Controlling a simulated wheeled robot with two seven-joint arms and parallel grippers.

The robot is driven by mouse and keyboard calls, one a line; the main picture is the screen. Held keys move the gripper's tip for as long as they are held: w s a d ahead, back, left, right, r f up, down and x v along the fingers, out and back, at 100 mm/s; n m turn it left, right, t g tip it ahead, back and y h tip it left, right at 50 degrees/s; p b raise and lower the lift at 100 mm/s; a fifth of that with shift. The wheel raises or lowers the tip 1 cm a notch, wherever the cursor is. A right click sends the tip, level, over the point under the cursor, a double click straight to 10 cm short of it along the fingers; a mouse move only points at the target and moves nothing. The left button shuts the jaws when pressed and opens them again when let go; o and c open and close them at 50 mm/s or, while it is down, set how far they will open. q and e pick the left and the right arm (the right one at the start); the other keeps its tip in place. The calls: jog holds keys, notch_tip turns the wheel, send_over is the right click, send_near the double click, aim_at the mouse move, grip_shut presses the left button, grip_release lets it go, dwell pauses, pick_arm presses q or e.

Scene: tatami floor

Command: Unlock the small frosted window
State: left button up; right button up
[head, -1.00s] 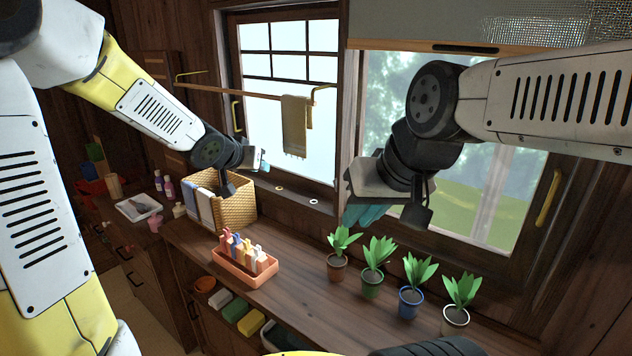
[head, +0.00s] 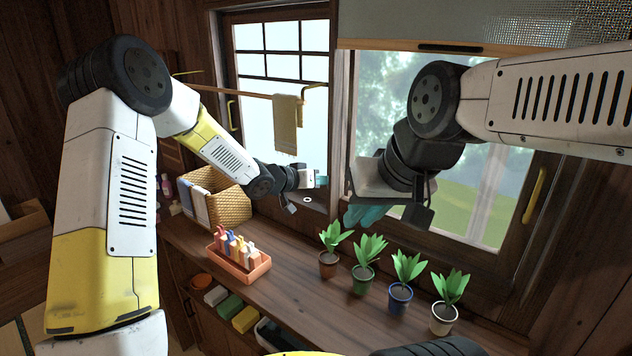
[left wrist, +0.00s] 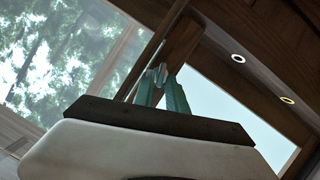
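The small frosted window (head: 263,105) is the pale window with a dark grid at its top, at the back left. A brass handle (head: 232,115) is on its left frame. It shows as a plain pale pane (left wrist: 225,110) in the left wrist view. My left gripper (head: 321,181) is in front of its lower right corner, by the middle post. I cannot make out a lock.
A rail with a towel (head: 288,125) crosses the frosted window. A wicker basket (head: 225,202), a clothespin tray (head: 240,262) and several potted plants (head: 364,265) stand on the counter. The larger window (head: 470,200) has a brass handle (head: 534,195). A pale ring (left wrist: 238,58) lies on the sill.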

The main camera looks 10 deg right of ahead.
pick_arm(q)
jog(key=shift+w+d+f, duration=0.15)
jog(key=shift+w+d, duration=0.05)
jog(key=shift+d, duration=0.1)
grip_shut()
jog(key=shift+s+d+m+t+y, duration=0.1)
jog(key=shift+m+t+y, duration=0.3)
jog(key=shift+m, duration=0.35)
jog(key=shift+s+d+m+t+y, duration=0.1)
jog(key=shift+m+t+y, duration=0.1)
jog(key=shift+m+y, duration=0.45)
